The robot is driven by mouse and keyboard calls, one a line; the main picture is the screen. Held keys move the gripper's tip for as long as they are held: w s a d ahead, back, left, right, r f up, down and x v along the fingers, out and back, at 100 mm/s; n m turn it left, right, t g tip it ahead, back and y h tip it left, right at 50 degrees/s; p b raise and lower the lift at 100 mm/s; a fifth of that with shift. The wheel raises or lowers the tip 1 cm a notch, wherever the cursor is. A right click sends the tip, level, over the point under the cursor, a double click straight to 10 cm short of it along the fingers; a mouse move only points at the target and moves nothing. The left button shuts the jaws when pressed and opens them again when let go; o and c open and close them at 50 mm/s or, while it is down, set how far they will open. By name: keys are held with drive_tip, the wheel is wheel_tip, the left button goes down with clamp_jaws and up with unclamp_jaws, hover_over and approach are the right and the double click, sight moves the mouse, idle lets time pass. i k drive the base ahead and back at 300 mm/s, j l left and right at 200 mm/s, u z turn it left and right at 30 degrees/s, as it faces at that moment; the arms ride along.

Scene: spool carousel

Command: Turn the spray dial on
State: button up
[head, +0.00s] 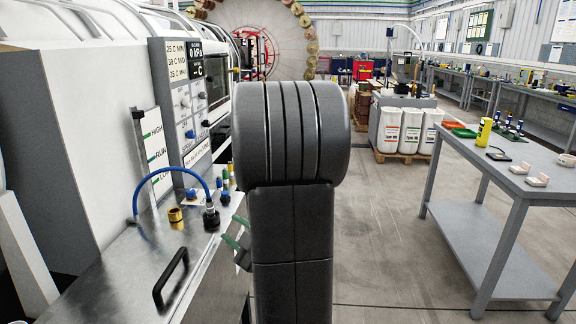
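A grey control panel (186,150) stands upright on the side of the white machine at the left. It carries several small knobs, including a pale one (185,102) and a blue one (190,134). Their labels are too small to read, so I cannot tell which is the spray dial or how it is set. My gripper (236,231) shows just left of my dark arm, low and to the right of the panel. Its two green-tipped fingers look apart, with nothing seen between them. The rest of the gripper is hidden behind my arm.
A metal counter (120,275) below the panel has a black handle (171,278), a blue hose (160,172), a brass fitting (175,214) and several small bottles. A grey table (500,180) stands at the right. The floor (385,240) between is clear.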

sight(190, 134)
drive_tip(key=i, duration=0.85)
drive_tip(key=i+l+u, duration=0.15)
drive_tip(key=i, duration=0.7)
drive_tip(key=i+l+u, duration=0.15)
drive_tip(key=i+u, duration=0.25)
drive_tip(key=i+l+u, duration=0.35)
drive_tip(key=i, duration=0.15)
drive_tip(key=i+l+u, duration=0.4)
